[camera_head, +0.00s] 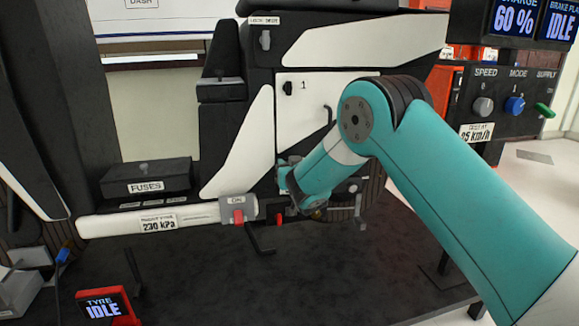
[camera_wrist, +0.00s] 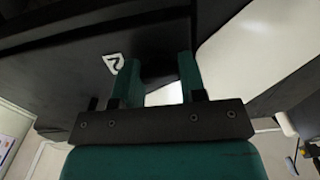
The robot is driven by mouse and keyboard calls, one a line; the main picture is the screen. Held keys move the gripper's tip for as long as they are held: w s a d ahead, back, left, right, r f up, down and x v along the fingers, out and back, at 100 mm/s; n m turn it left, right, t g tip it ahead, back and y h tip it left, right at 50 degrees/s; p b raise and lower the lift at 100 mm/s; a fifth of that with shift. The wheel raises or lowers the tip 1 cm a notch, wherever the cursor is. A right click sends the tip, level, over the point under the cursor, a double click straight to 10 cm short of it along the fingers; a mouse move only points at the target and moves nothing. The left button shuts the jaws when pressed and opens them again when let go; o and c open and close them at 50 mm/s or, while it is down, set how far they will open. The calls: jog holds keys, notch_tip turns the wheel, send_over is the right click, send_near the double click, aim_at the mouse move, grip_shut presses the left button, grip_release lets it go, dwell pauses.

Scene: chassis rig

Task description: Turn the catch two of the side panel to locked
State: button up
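The white side panel (camera_head: 298,128) is in the middle of the head view, partly behind my arm. Catch one (camera_head: 287,88), a small black knob, sits near its upper left corner beside the printed 1. Catch two is not visible in the head view, where my wrist covers the lower panel. In the wrist view, a printed 2 (camera_wrist: 114,63) shows on a dark surface left of my gripper (camera_wrist: 160,68). My gripper's two teal fingers stand apart. Something dark shows between their tips; I cannot tell whether it is the catch or whether they touch it.
A panel handle (camera_head: 328,115) is close to my arm. Below left are a grey block with a red knob (camera_head: 238,217) and a white tube (camera_head: 150,222). A black fuses box (camera_head: 146,180) stands left. Speed and mode knobs (camera_head: 515,104) are at right.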

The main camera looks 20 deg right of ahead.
jog(key=shift+n+p, duration=0.35)
jog(key=shift+n, duration=0.05)
jog(key=shift+n+p, duration=5.9)
jog(key=shift+n, duration=2.6)
jog(key=shift+a, duration=0.1)
jog(key=o, duration=0.9)
jog(key=shift+o, duration=0.2)
